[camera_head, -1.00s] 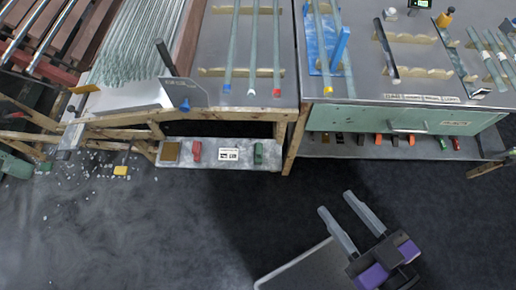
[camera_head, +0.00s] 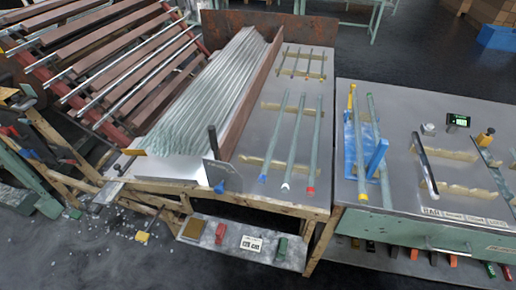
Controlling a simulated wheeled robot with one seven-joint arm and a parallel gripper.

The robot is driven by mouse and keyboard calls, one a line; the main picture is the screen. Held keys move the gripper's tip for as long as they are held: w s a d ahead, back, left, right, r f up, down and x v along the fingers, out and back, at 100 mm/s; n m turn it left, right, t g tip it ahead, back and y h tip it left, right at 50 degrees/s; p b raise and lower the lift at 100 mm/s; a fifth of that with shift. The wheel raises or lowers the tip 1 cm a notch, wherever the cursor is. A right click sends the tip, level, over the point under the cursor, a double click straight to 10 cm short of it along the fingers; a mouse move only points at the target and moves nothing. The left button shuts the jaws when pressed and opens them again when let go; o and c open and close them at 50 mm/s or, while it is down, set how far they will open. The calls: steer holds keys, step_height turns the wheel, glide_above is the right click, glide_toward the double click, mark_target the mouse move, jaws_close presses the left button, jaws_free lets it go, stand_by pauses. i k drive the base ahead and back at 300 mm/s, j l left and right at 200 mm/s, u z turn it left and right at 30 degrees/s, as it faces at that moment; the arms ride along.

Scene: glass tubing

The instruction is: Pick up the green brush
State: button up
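A small green item (camera_head: 281,247), possibly the green brush, lies at the right end of the low shelf (camera_head: 240,230) under the left workbench. It is too small to tell for sure that it is a brush. Another small green item (camera_head: 490,270) shows on the shelf under the right bench, near the right edge. My gripper is not in view.
Beside the first green item are a white label card (camera_head: 251,243), a red item (camera_head: 220,232) and a brown block (camera_head: 192,229). Glass tubes (camera_head: 297,145) lie on the bench above. Broken glass (camera_head: 125,228) and a yellow item (camera_head: 142,238) are on the floor at left.

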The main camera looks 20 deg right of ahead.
mark_target(283, 243)
steer(key=i+j+z, duration=0.1)
steer(key=j, duration=0.35)
steer(key=i+j+z, duration=0.15)
steer(key=j, duration=0.3)
steer(key=i+j+z, duration=0.1)
steer(key=j, duration=0.35)
steer(key=i+j+z, duration=0.1)
steer(key=j, duration=0.4)
steer(key=i, duration=0.1)
